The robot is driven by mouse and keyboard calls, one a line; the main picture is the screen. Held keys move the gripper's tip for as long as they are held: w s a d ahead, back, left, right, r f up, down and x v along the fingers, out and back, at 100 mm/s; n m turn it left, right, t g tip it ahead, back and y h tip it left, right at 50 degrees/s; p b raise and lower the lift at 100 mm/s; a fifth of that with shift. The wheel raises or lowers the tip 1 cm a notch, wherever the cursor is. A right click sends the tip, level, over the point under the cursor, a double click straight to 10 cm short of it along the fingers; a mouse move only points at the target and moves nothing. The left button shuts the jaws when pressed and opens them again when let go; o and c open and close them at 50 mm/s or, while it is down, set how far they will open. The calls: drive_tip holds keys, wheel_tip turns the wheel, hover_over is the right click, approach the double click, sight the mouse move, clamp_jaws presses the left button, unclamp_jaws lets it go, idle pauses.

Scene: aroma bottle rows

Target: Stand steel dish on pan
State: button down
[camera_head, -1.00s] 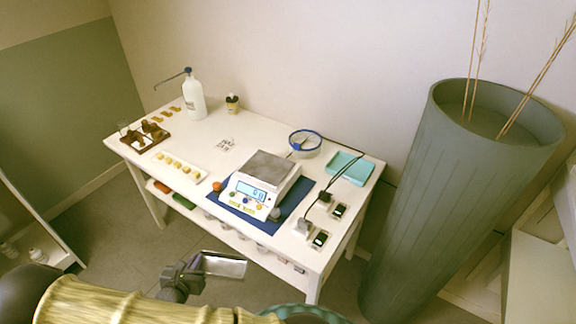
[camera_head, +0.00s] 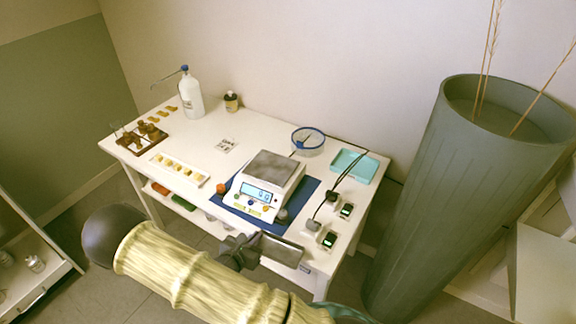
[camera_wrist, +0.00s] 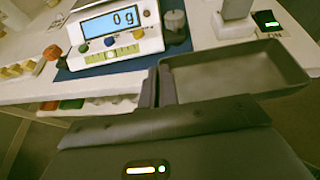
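The steel dish (camera_head: 282,251) is a shallow grey rectangular tray. My gripper (camera_head: 255,245) is shut on its left edge and holds it in the air by the table's front edge, in front of the scale. In the wrist view, the dish (camera_wrist: 236,72) extends to the right from my gripper's fingers (camera_wrist: 159,86), looks empty and is roughly level. The pan (camera_head: 274,167) is the grey square plate on top of the white scale (camera_head: 256,196). The pan is bare, and the display reads 0 g in the wrist view. The dish is apart from the pan.
The scale stands on a blue mat (camera_head: 232,209). Right of it are black-cabled devices (camera_head: 328,240), a teal tray (camera_head: 354,167) and a blue-rimmed bowl (camera_head: 308,141). A white tray of yellowish pieces (camera_head: 178,170) lies left. A tall green planter (camera_head: 440,200) stands right.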

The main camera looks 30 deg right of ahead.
drive_tip(key=shift+d, duration=0.35)
